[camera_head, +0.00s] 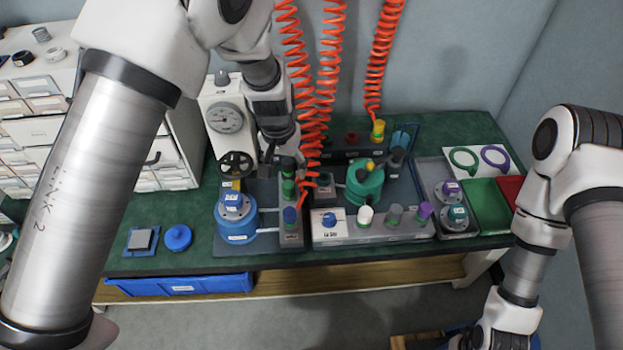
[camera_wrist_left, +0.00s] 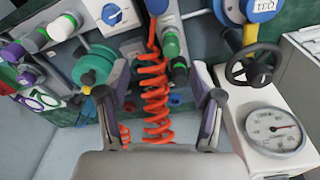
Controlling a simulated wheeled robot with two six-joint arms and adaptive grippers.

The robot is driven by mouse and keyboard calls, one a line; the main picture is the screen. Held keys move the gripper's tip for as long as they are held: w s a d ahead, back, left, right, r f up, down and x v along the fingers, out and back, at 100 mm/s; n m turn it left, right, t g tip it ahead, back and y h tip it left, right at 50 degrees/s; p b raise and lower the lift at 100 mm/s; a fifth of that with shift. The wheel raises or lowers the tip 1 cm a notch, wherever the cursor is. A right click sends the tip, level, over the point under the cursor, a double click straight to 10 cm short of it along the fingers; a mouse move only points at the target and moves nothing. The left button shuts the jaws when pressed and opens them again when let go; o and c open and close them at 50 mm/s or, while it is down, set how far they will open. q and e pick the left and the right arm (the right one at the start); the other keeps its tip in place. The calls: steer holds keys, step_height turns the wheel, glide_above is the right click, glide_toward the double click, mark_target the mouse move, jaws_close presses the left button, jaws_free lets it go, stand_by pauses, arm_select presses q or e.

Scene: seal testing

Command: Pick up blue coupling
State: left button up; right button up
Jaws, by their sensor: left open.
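A blue coupling (camera_head: 290,215) stands at the front end of a narrow grey block, with green couplings (camera_head: 288,188) behind it. In the left wrist view the blue coupling (camera_wrist_left: 157,6) shows at the top edge, partly cut off. My left gripper (camera_head: 277,150) is above the back of that block, behind the blue coupling and apart from it. In the left wrist view the left gripper (camera_wrist_left: 160,95) has its fingers wide apart. A coiled orange hose (camera_wrist_left: 155,85) runs through the view between the fingers.
A gauge box (camera_head: 226,120) with a black handwheel (camera_head: 237,164) stands close left of the left gripper. A blue vessel (camera_head: 237,217) is left of the block. Orange hoses (camera_head: 327,80) hang just to the right. A green vessel (camera_head: 364,186) stands farther right.

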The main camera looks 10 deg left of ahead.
arm_select(q)
steer(key=g+b, duration=0.1)
glide_above(290, 211)
steer(key=f, duration=0.8)
steer(key=shift+w+a, duration=0.1)
steer(key=shift+a, duration=0.1)
step_height(290, 211, down, 7)
steer(key=shift+d+f+p, duration=0.1)
steer(key=shift+d+p, duration=0.05)
steer(key=shift+p, duration=0.25)
steer(key=shift+s, duration=0.2)
jaws_close()
